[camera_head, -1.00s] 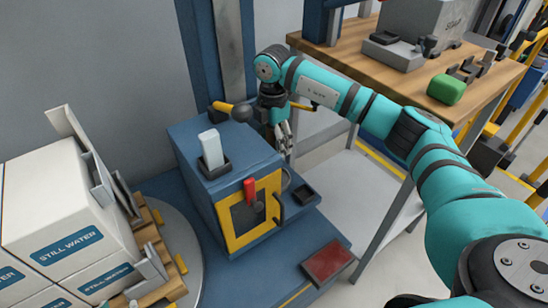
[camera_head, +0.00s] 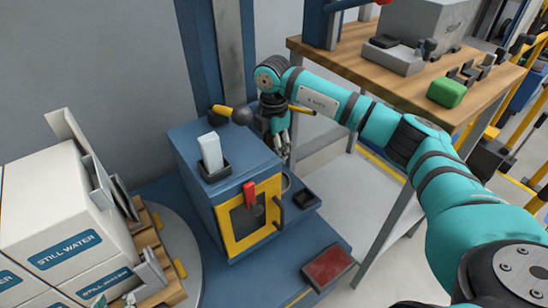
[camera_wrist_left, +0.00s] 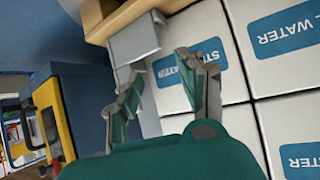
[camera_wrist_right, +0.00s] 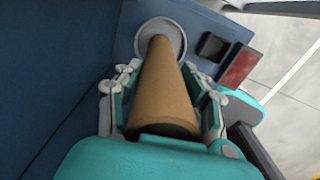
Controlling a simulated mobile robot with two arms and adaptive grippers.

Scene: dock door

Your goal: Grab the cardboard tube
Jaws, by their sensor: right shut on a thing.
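The brown cardboard tube (camera_wrist_right: 163,92) shows in the right wrist view, its near end between the fingers of my right gripper (camera_wrist_right: 162,100). The gripper is shut on it. The tube points away from the gripper toward a round grey disc (camera_wrist_right: 160,38) on a blue surface; I cannot tell whether it touches the disc. In the head view my right gripper (camera_head: 279,143) hangs behind the blue machine, and I cannot make out the tube there. My left gripper (camera_wrist_left: 160,88) is open and empty, over the white water boxes in the left wrist view.
The blue machine (camera_head: 189,140) has a yellow-framed front (camera_head: 250,215) and red lever. White "Still Water" boxes (camera_head: 60,205) stand on a pallet at left. A wooden bench (camera_head: 345,62) is at upper right. A dark red pad (camera_head: 328,267) lies at the machine's foot.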

